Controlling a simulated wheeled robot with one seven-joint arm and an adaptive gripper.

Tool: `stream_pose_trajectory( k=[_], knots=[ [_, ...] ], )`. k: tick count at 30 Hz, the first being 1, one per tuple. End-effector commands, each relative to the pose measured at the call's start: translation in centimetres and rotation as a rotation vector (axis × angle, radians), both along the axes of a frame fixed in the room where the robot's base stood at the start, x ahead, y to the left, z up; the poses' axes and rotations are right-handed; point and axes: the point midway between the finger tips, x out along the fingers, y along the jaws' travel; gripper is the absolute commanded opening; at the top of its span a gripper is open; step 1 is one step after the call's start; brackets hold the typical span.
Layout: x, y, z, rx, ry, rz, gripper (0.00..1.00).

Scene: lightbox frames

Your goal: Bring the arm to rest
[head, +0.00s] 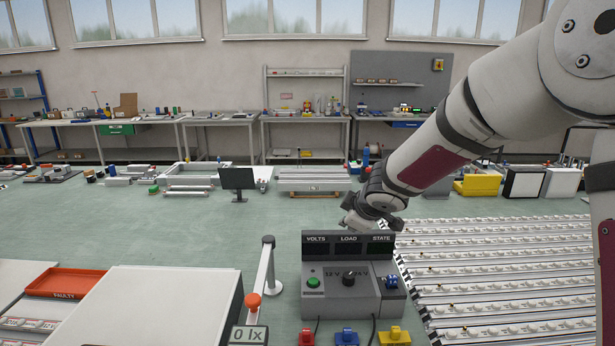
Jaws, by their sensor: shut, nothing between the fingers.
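My arm comes in from the upper right and reaches down towards the middle of the picture. My gripper (370,217) is at its end, small and partly seen, just above and behind the top edge of the grey power unit (325,273). It is shut and holds nothing. I cannot tell whether it touches the unit. The unit has dark displays marked VOLTS, LOAD and STATE, a green button (313,282), a black knob (348,279) and a blue switch (391,282).
Rows of white LED strips (500,270) lie at right. A post with an orange knob (253,300) and a meter reading 0 lx (248,335) stand left of the unit. A red FAULTY tray (65,283) and a white box (150,305) lie at left. A small monitor (237,179) stands behind.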

Motion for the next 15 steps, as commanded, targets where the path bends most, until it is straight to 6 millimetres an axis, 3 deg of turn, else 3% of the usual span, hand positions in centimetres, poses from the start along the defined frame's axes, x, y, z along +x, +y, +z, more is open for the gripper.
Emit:
stream_pose_trajectory(
  k=[1, 6, 11, 15],
  knots=[
    [-1.2, -1.4, 2.1, -0.009, -0.012, -0.066, 0.0],
    [-6.5, -6.0, 7.1, -0.003, -0.012, -0.303, 0.0],
    [-13.0, -9.3, 10.4, 0.048, 0.01, -0.512, 0.0],
    [-19.4, -11.2, 11.9, 0.129, 0.053, -0.675, 0.0]
  ],
)
